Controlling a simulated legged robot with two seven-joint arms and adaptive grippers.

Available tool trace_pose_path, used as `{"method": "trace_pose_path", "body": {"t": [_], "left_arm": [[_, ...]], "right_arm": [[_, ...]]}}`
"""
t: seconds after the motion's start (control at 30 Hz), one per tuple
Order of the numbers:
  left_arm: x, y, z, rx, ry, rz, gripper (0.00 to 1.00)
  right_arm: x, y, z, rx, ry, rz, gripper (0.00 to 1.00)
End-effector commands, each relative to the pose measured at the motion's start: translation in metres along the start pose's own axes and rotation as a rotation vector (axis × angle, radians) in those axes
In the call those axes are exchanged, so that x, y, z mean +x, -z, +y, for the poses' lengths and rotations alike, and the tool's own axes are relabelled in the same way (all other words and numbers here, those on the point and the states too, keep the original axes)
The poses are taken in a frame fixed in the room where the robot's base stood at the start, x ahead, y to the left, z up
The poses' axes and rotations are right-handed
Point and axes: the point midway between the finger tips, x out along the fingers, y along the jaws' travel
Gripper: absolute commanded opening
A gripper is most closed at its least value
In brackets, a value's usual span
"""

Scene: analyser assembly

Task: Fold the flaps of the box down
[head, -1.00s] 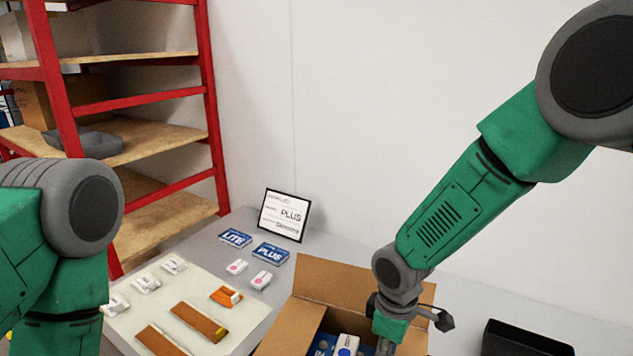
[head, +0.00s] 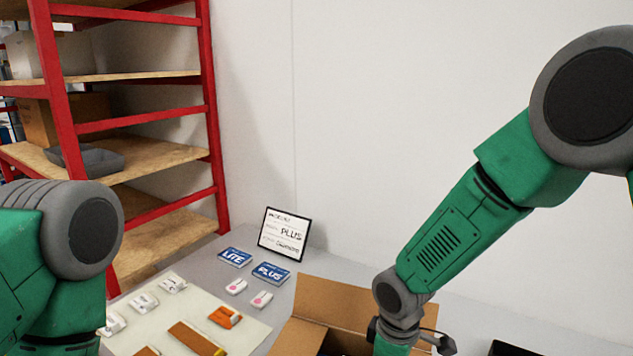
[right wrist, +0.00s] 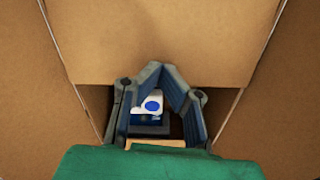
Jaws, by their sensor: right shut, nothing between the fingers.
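The brown cardboard box (head: 345,297) stands at the bottom edge of the head view, partly cut off, with its far flap standing up. In the right wrist view, a wide flap (right wrist: 165,40) lies ahead of my right gripper (right wrist: 157,68), with cardboard panels on the left (right wrist: 35,90) and right (right wrist: 275,100). My right gripper is shut and empty, with its fingertips meeting by that flap; contact cannot be told. Between its fingers, a white device with a blue round spot (right wrist: 151,104) shows inside the box. My left gripper is out of view; only its arm shows.
A mat (head: 255,333) with white devices and brown strips lies left of the box. A black tray (head: 515,349) is right of the box. Red shelving (head: 215,130) rises at left.

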Motion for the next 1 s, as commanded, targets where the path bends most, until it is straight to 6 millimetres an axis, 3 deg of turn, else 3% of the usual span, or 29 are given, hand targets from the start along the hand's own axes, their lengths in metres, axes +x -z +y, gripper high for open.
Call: {"method": "trace_pose_path", "body": {"t": [1.0], "left_arm": [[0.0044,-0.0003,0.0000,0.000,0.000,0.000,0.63]], "right_arm": [[0.0091,0.0000,0.0001,0.000,0.000,0.000,0.00]]}}
